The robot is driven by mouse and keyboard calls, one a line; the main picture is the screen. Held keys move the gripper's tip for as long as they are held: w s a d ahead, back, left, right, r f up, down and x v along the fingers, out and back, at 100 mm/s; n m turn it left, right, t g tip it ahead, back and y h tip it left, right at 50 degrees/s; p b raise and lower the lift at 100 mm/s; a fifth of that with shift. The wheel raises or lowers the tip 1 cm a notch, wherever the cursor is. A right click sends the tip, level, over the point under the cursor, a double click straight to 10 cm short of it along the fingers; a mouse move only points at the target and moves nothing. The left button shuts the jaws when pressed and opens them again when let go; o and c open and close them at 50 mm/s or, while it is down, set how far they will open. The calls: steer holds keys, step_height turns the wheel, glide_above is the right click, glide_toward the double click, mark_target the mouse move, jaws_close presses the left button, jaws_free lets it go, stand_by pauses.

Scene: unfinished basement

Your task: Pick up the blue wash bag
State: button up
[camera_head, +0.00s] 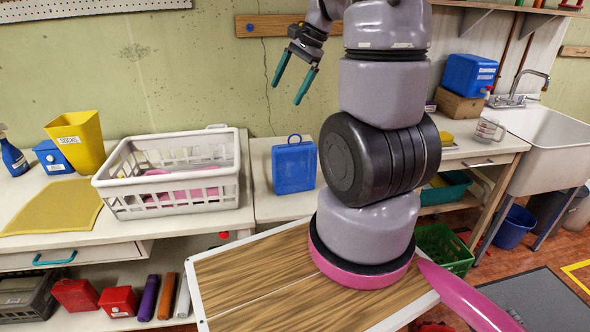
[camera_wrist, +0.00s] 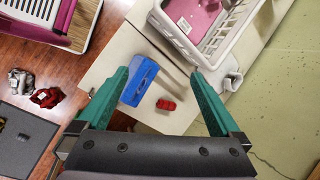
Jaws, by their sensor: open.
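The blue wash bag (camera_head: 294,167) stands upright on the white counter, just right of the white basket, with a loop on top. In the wrist view the blue bag (camera_wrist: 139,82) shows from above, beside the left finger. My gripper (camera_head: 292,78) is open and empty, high above the bag.
A white basket (camera_head: 121,207) holding pink cloth stands left of the bag. A small red object (camera_wrist: 166,104) lies near the bag in the wrist view. The green wall (camera_head: 215,85) rises behind the counter. A blue canister (camera_head: 470,74) sits farther right, by the sink.

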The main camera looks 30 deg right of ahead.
mark_target(312, 145)
steer(key=d+f+m, duration=0.2)
steer(key=d+f, duration=0.1)
steer(key=f, duration=0.2)
steer(key=w+d+f+m+g, duration=0.1)
steer(key=d+f+m, duration=0.1)
steer(key=f, duration=0.4)
steer(key=w+d+f+m, duration=0.1)
steer(key=d+f+m, duration=0.1)
steer(key=d+f, duration=0.3)
steer(key=shift+w+d+f+g, duration=0.1)
steer(key=shift+w+f+g, duration=0.05)
steer(key=shift+f+g, duration=0.2)
steer(key=x, duration=0.5)
steer(key=shift+d+f, duration=0.25)
steer(key=shift+f, duration=0.1)
steer(key=x, duration=0.6)
steer(key=shift+w+r, duration=0.1)
steer(key=shift+w, duration=0.25)
steer(key=c, duration=1.5)
step_height(312, 145, up, 10)
steer(key=shift+r, duration=0.1)
